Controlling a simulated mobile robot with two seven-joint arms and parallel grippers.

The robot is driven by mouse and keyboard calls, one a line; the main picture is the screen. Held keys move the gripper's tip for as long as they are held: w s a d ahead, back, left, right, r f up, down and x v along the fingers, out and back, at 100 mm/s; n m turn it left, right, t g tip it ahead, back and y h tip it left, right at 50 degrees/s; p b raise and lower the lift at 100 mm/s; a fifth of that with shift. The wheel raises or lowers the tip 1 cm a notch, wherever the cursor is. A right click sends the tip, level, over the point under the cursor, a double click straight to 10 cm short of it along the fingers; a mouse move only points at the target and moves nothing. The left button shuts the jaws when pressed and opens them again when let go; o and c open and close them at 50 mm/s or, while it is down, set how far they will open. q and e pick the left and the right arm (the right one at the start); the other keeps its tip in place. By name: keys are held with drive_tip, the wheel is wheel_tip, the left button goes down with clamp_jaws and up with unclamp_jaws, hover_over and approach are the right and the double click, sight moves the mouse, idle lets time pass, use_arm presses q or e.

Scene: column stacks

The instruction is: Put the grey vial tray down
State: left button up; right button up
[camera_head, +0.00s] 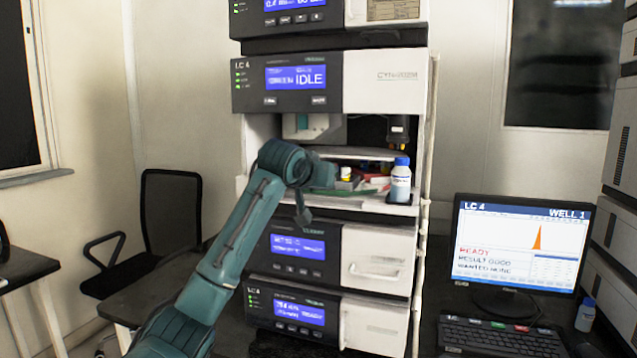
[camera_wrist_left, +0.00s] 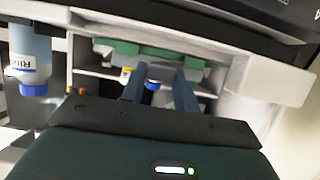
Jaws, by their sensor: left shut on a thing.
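My left gripper (camera_wrist_left: 161,74) reaches into the open shelf bay of the column stack. Its two fingers are closed on the edge of the grey vial tray (camera_wrist_left: 194,73), which shows only in part in the left wrist view. A green strip (camera_wrist_left: 150,49) lies along the tray there. In the head view my wrist and the gripper hide most of the tray, and a flat green piece (camera_head: 345,191) shows beside the gripper. I cannot tell whether the tray touches the shelf. My right gripper is in neither view.
A blue-capped bottle (camera_head: 400,181) stands at the bay's right front; it also shows upside down in the left wrist view (camera_wrist_left: 30,60). A white, yellow-banded vial (camera_head: 346,174) and red items are inside the bay. A monitor (camera_head: 519,243) stands right of the stack.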

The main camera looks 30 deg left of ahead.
use_arm(q)
drive_tip(key=o, duration=1)
drive_tip(key=shift+r, duration=0.1)
drive_tip(key=b+v, duration=0.1)
drive_tip(key=v, duration=1.1)
drive_tip(key=d+f+m+h, duration=0.2)
drive_tip(key=d+f, duration=0.3)
drive_tip(key=f, duration=0.5)
drive_tip(key=d+f+m+g+h, duration=0.1)
drive_tip(key=d+f, duration=0.3)
drive_tip(key=f, duration=0.7)
drive_tip(key=d+f+m+h, duration=0.2)
drive_tip(key=d+f, duration=0.3)
drive_tip(key=f, duration=0.5)
drive_tip(key=s+d+f+m+h, duration=0.1)
drive_tip(key=s+d+f, duration=0.2)
drive_tip(key=s+f, duration=0.3)
drive_tip(key=s+d+f+h, duration=0.1)
drive_tip(key=s+d+f, duration=0.3)
drive_tip(key=f, duration=0.3)
drive_tip(key=shift+n+g+h, duration=0.3)
drive_tip(key=s+d+f, duration=0.1)
drive_tip(key=s+f, duration=0.1)
drive_tip(key=s, duration=0.2)
drive_tip(key=s+d+f, duration=0.2)
drive_tip(key=s, duration=0.3)
drive_tip(key=s+d+f, duration=0.1)
drive_tip(key=s+f, duration=0.1)
drive_tip(key=s, duration=0.3)
drive_tip(key=shift+d, duration=0.2)
